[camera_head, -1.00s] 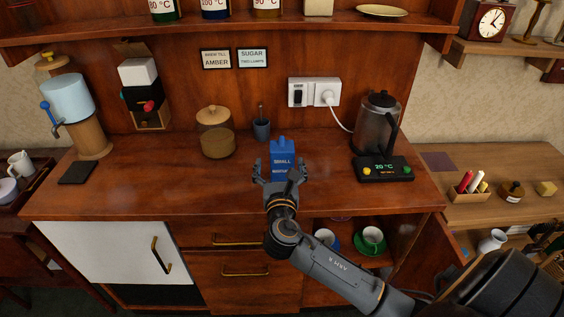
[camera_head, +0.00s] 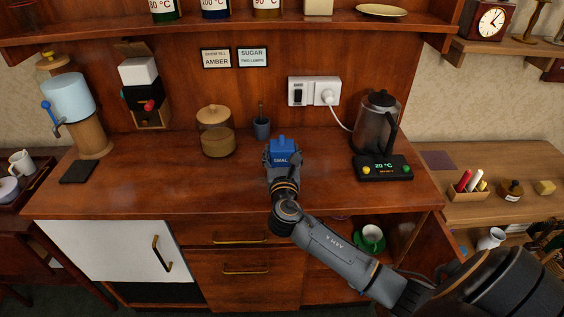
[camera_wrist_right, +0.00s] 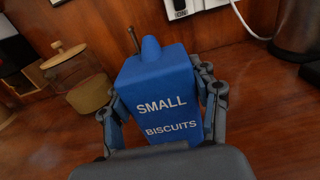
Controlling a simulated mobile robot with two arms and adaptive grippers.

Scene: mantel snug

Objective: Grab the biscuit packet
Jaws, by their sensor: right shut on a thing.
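The blue biscuit packet (camera_head: 282,147) stands upright on the wooden counter in the head view. Its front reads "SMALL BISCUITS" in the right wrist view (camera_wrist_right: 165,100). My right gripper (camera_head: 281,160) is shut on it, with one finger against each side (camera_wrist_right: 163,112). The gripper hides the packet's lower part in the head view. Whether the base touches the counter cannot be told. My left gripper is not in view.
A lidded glass jar (camera_head: 217,138) and a small dark pot (camera_head: 261,128) stand behind left. The counter (camera_head: 160,180) is clear at front left. An open cupboard below holds a green cup (camera_head: 371,237).

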